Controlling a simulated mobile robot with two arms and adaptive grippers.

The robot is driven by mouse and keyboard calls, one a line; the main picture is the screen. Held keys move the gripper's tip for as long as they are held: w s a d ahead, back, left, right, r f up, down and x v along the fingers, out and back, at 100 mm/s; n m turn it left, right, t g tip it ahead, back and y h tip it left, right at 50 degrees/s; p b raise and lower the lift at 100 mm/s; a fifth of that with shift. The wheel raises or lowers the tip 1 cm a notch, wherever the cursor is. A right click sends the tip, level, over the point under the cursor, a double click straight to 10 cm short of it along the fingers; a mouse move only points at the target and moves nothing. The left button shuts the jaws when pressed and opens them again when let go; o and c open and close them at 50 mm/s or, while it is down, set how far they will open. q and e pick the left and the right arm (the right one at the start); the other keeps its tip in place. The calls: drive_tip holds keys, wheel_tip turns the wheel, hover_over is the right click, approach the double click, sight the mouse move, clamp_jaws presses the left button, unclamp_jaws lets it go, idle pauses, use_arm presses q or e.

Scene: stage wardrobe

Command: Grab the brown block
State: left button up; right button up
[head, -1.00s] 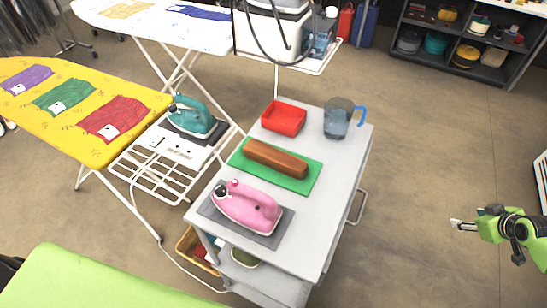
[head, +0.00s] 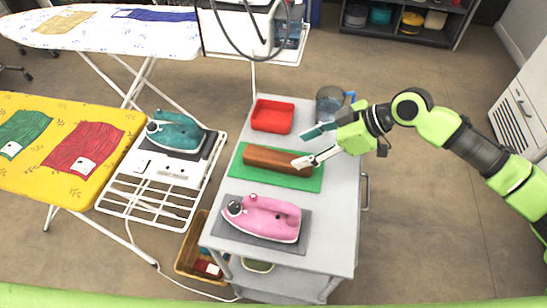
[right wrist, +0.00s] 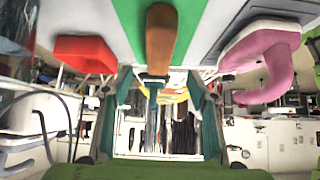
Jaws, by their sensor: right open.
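The brown block (head: 270,159) is long and lies on a green mat (head: 305,183) on the grey cart. My right gripper (head: 311,146) reaches in from the right and is open and empty. Its two fingers are near the block's right end, the nearer fingertip appearing close to it. In the right wrist view the block (right wrist: 161,40) is centred, pointing end-on between the spread fingers of the gripper (right wrist: 160,85). I cannot tell whether either finger touches it. My left gripper is not in view.
A pink iron (head: 262,217) on a dark pad is in front. A teal iron (head: 176,134) stands by the yellow ironing board (head: 110,115) at left.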

sight(278, 156)
drive_tip(key=x, duration=0.3)
drive_tip(key=shift+w+a+f, duration=0.1)
drive_tip(key=shift+a, duration=0.2)
drive_tip(key=shift+p+x, duration=0.35)
drive_tip(key=shift+x, duration=0.6)
drive_tip(key=p+x, duration=0.1)
drive_tip(key=x, duration=0.3)
drive_tip(key=shift+w+a, duration=0.15)
drive_tip(key=shift+a, duration=0.15)
drive_tip(key=shift+f, duration=0.2)
drive_tip(key=c, duration=1.4)
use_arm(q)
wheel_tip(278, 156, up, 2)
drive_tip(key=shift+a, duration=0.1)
use_arm(e)
drive_tip(key=shift+r, duration=0.1)
drive_tip(key=shift+c, duration=0.2)
